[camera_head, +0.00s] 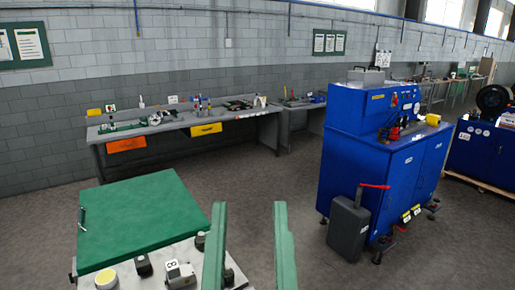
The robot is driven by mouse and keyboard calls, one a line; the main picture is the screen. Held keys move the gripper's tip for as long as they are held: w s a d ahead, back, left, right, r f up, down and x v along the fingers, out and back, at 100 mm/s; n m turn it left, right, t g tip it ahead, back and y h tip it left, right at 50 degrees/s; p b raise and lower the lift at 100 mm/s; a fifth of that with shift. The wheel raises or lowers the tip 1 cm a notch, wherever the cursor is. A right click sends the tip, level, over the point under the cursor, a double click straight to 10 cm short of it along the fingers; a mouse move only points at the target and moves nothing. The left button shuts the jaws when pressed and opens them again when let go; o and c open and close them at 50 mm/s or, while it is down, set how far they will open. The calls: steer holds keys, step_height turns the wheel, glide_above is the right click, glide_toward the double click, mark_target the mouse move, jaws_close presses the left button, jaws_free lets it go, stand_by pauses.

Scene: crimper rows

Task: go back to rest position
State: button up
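My gripper (250,215) appears at the bottom middle as two long green fingers, pointing up and away in the picture. They stand well apart, with bare floor visible between them, and hold nothing. The rest of my arm is below the picture's edge and hidden. The left finger overlaps the right side of a light worktop (205,262) that carries a green lid or panel (140,218). I cannot tell whether the finger touches it.
A yellow-topped button (105,279) and several small dark blocks sit on the worktop's front. A blue cabinet (350,150) stands right, with a grey case (347,228) beside it. A long workbench (190,122) lines the back wall. The middle floor is clear.

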step_height(320, 180, up, 22)
steer(key=s+p, duration=0.1)
steer(key=p, duration=1.9)
steer(key=shift+s+d+f+t, duration=0.25)
steer(key=shift+t, duration=0.05)
steer(key=shift+f, duration=0.2)
